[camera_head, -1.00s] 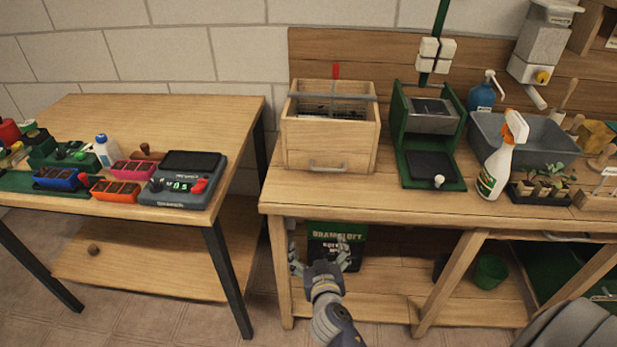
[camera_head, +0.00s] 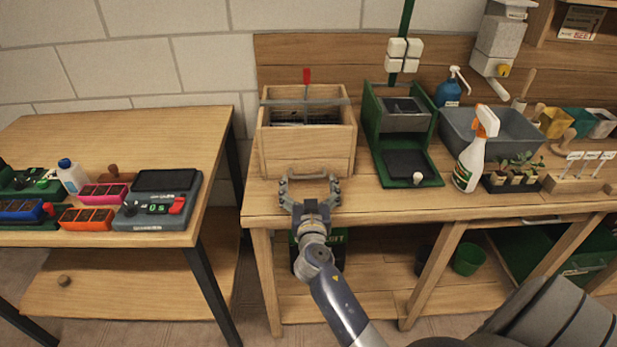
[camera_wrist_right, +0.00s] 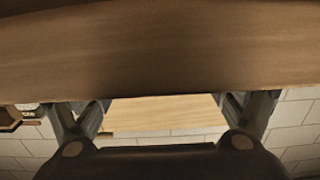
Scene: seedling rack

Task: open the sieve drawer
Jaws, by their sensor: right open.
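My left gripper is not in view.
A green-framed device (camera_head: 405,135) stands right of the box on the bench (camera_head: 375,206). Beyond it are a spray bottle (camera_head: 474,150) and a grey tub (camera_head: 515,130). A separate table (camera_head: 120,130) with seed trays and a scale (camera_head: 160,200) stands left, across a gap.

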